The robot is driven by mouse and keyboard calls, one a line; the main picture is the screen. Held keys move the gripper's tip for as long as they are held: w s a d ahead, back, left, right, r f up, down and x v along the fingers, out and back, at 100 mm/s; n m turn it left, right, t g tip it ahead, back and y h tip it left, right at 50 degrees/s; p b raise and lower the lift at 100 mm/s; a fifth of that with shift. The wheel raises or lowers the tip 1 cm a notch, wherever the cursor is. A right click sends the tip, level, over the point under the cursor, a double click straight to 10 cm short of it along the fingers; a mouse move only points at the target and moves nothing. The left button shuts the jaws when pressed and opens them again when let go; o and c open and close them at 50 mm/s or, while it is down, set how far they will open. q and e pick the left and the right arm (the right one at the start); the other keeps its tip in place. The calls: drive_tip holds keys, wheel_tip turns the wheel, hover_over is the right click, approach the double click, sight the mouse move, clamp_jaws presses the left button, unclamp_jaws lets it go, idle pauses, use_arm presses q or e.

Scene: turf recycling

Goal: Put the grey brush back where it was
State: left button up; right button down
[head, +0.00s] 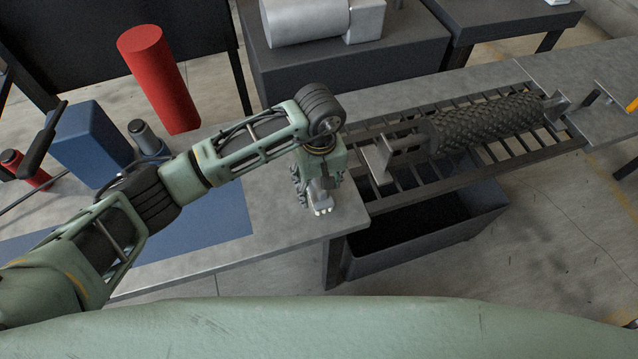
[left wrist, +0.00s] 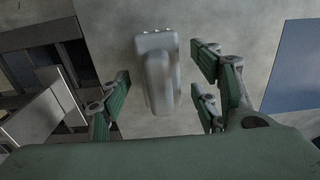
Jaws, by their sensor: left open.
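The grey brush (left wrist: 160,75) lies on the grey bench top, with a smooth rounded back and small white tips along its far end. In the head view, part of the brush (head: 320,198) shows beneath my left gripper (head: 317,183), near the bench's right end. My left gripper is open and points down over it. In the left wrist view, the fingers of my left gripper (left wrist: 162,84) stand on both sides of the brush, apart from it. My right gripper is not in view.
A blue mat (head: 215,218) lies left of the brush. A slatted grate (head: 405,188) with a dark textured roller (head: 490,122) is to the right, above a dark bin (head: 470,215). A red cylinder (head: 158,80), a blue block (head: 90,145) and a small grey canister (head: 145,138) stand behind my arm.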

sight(319, 181)
use_arm(q)
wheel_tip(319, 181, up, 10)
drive_tip(key=b, duration=0.3)
drive_tip(key=shift+w+f, duration=0.1)
drive_tip(key=shift+r, duration=0.75)
drive_tip(key=shift+s+f, duration=0.1)
drive_tip(key=shift+s, duration=0.1)
